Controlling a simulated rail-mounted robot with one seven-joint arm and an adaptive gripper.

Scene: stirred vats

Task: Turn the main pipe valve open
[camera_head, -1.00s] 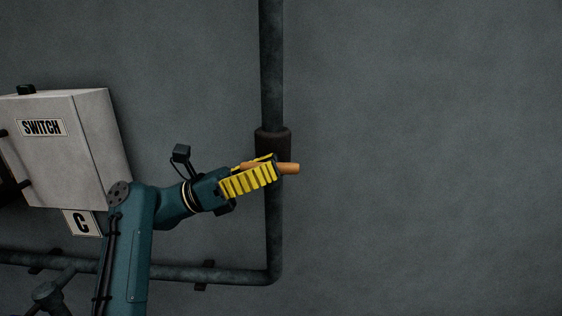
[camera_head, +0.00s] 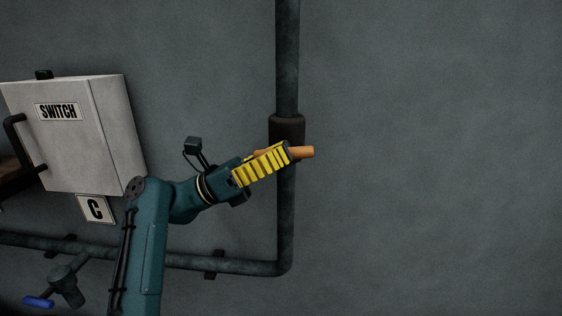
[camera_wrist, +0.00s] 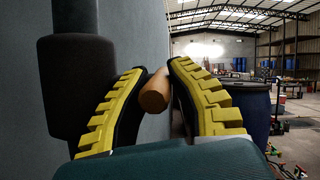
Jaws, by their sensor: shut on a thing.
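My gripper (camera_head: 289,152) is shut on an orange-brown cylindrical rod (camera_head: 303,152), whose end sticks out to the right past the fingers. The yellow ribbed fingers of my gripper (camera_wrist: 158,66) close on the rod (camera_wrist: 155,92) from both sides in the wrist view. The fingers hide where the rod leads, so I cannot tell whether it joins a valve. The gripper is in front of the vertical pipe (camera_head: 287,60), just below its dark sleeve (camera_head: 287,128). At the lower left, a valve body (camera_head: 66,284) with a blue handle (camera_head: 38,302) sits by the horizontal pipe (camera_head: 190,262).
The wall right of the pipe is bare. In the wrist view, a blue barrel (camera_wrist: 252,105) and shelves stand in the hall behind.

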